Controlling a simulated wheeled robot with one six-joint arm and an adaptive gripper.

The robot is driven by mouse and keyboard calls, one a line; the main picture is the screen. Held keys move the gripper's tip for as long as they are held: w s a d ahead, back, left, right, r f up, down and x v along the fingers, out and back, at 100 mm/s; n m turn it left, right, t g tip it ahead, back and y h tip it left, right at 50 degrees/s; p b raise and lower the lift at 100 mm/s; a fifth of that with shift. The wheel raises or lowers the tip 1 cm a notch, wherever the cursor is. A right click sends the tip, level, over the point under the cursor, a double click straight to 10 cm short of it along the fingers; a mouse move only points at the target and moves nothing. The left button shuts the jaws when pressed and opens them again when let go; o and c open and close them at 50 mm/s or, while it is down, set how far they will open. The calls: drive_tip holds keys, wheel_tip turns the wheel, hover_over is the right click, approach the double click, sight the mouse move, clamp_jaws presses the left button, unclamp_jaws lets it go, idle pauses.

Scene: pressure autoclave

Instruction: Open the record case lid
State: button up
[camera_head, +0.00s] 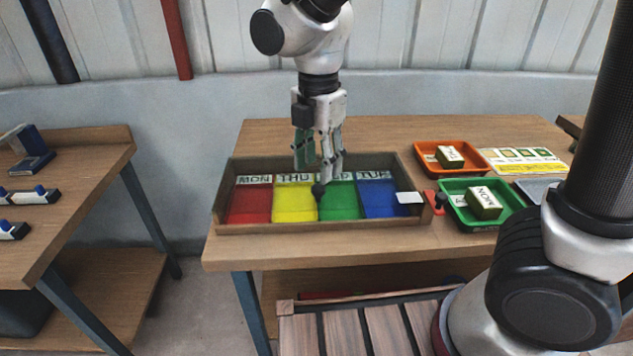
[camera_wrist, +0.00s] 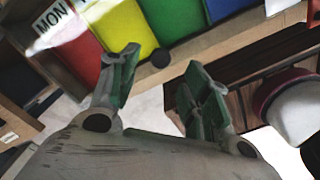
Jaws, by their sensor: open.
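The record case (camera_head: 250,229) is a wooden box on the middle table, with red, yellow, green and blue sections labelled MON, THU, one partly hidden, and TUE. Whether a clear lid covers the sections is hard to tell. My gripper (camera_head: 318,168) points down over the case, just above and behind the knob in the head view. Its green-padded fingers (camera_wrist: 162,82) are apart and empty in the wrist view.
An orange tray (camera_head: 421,146) and a green tray (camera_head: 455,216) hold labelled blocks right of the case. A printed sheet (camera_head: 522,168) lies beside them. A white card (camera_head: 409,198) is at the case's right end. A side table (camera_head: 85,170) with small items stands left.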

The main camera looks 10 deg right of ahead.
sight(318, 187)
wheel_tip(318, 187, down, 5)
drive_tip(key=shift+f, duration=0.2)
clamp_jaws()
